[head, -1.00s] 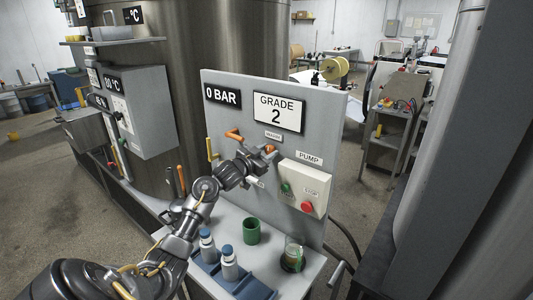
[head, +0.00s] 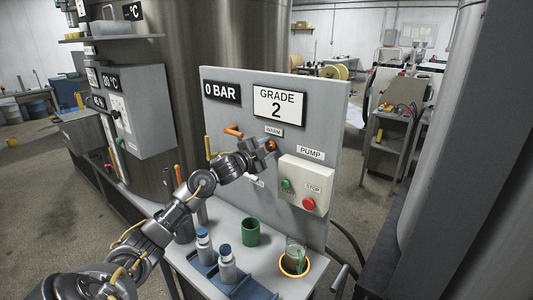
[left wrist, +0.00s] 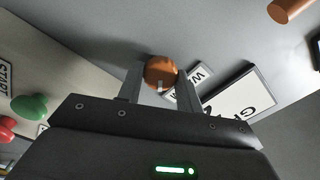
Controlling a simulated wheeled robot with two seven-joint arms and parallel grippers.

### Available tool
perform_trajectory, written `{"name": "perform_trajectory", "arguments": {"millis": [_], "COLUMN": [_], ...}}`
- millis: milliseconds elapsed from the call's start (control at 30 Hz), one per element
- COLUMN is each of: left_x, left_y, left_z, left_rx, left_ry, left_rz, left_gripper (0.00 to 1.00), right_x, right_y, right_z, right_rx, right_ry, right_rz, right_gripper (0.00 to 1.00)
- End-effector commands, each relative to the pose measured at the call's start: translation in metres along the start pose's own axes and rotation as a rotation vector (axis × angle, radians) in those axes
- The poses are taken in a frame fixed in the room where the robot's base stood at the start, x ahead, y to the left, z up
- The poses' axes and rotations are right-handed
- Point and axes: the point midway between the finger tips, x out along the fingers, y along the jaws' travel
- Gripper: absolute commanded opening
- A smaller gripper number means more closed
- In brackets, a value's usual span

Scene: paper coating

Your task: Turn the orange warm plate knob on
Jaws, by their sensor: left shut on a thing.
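The orange warm plate knob (head: 270,146) sits on the grey panel (head: 330,120), just below the WARM label (head: 273,132). In the left wrist view the round orange knob (left wrist: 161,72) lies between the two fingers of my left gripper (left wrist: 160,88), with a small pale mark on its face. My left gripper (head: 266,148) reaches the panel from the left and is shut on the knob. The fingers cover part of the knob in the head view. My right gripper is not in view.
A PUMP box with a green button (head: 287,184) and a red STOP button (head: 308,204) is below right. A green cup (head: 251,232), bottles (head: 227,265) and a beaker (head: 295,257) stand below.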

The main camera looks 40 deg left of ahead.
Motion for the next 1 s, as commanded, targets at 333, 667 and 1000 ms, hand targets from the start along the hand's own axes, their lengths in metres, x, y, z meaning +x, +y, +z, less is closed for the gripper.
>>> {"name": "perform_trajectory", "arguments": {"millis": [333, 667, 1000], "left_x": [-0.0001, -0.0001, -0.0001], "left_y": [0.001, 0.0006, 0.0007], "left_z": [0.0004, -0.0001, 0.0], "left_rx": [0.143, 0.171, 0.17], "left_ry": [0.0, 0.0, 0.0], "left_rz": [0.0, 0.001, 0.001], "left_gripper": [0.13, 0.13, 0.49], "right_x": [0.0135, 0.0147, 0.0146], "right_y": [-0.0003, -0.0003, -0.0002], "right_z": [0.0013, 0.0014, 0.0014], "right_rx": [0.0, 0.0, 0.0], "right_ry": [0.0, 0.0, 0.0], "right_rz": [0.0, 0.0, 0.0], "right_gripper": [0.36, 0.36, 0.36]}}
